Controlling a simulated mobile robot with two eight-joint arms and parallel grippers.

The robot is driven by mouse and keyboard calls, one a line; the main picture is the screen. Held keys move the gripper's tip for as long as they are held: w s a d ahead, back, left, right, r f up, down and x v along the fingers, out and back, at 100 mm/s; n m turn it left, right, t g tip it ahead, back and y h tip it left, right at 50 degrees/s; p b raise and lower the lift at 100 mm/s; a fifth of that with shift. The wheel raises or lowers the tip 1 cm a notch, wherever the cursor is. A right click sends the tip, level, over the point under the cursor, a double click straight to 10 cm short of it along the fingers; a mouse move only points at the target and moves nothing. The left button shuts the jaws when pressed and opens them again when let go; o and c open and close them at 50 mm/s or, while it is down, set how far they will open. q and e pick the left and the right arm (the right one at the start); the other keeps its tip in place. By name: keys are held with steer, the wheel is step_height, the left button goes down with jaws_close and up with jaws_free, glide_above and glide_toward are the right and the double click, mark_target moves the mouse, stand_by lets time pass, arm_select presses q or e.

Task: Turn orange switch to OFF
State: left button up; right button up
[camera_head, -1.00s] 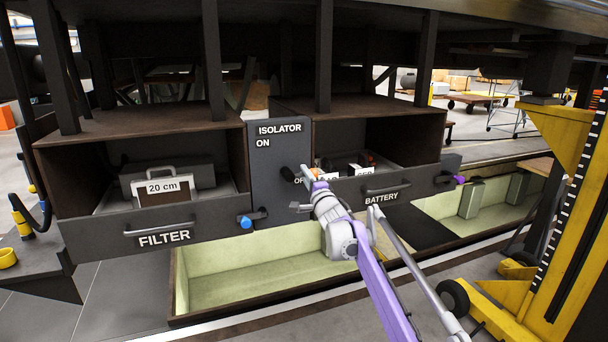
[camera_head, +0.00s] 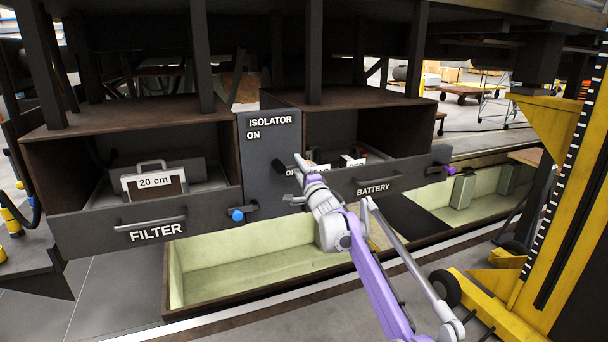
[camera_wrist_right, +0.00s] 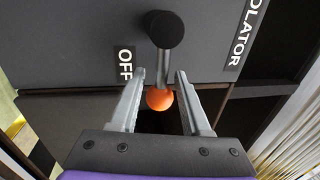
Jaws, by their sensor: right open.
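The orange switch has an orange ball knob (camera_wrist_right: 160,99) on a short metal lever with a black round pivot, on the dark isolator panel (camera_head: 265,140). In the right wrist view the lever and ball lie between the two fingers of my open right gripper (camera_wrist_right: 160,75), with a gap on each side. The OFF label (camera_wrist_right: 125,64) is left of the lever there. In the head view my right gripper (camera_head: 294,187) is at the lower part of the panel and covers the ball; the black pivot (camera_head: 281,167) shows beside it. My left gripper is not in view.
A filter drawer (camera_head: 150,228) with a handle is left of the panel, a battery drawer (camera_head: 372,185) right of it. A blue-tipped latch (camera_head: 238,214) sticks out below left. An open bin (camera_head: 235,285) lies underneath; a yellow lift column (camera_head: 545,200) stands at right.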

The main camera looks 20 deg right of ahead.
steer(key=s+f+b, duration=0.2)
steer(key=s, duration=0.8)
steer(key=shift+s+d+b, duration=0.3)
steer(key=shift+d, duration=0.1)
steer(key=s+a+f+n+g+p, duration=0.1)
steer(key=s+a+f+n+g, duration=0.3)
steer(key=s+f, duration=0.5)
steer(key=s+a+f+n+g+p, duration=0.1)
steer(key=s+a+f+n+g, duration=0.3)
steer(key=s, duration=1.8)
steer(key=s+a+f+n+g+p, duration=0.1)
steer(key=s+a+f+n+g, duration=0.3)
steer(key=s+f+n, duration=0.5)
steer(key=s+f+g, duration=0.2)
steer(key=s+f, duration=0.4)
steer(key=f, duration=0.1)
steer(key=shift+s+a+n+g+h, duration=0.3)
steer(key=shift+n+g+h, duration=0.1)
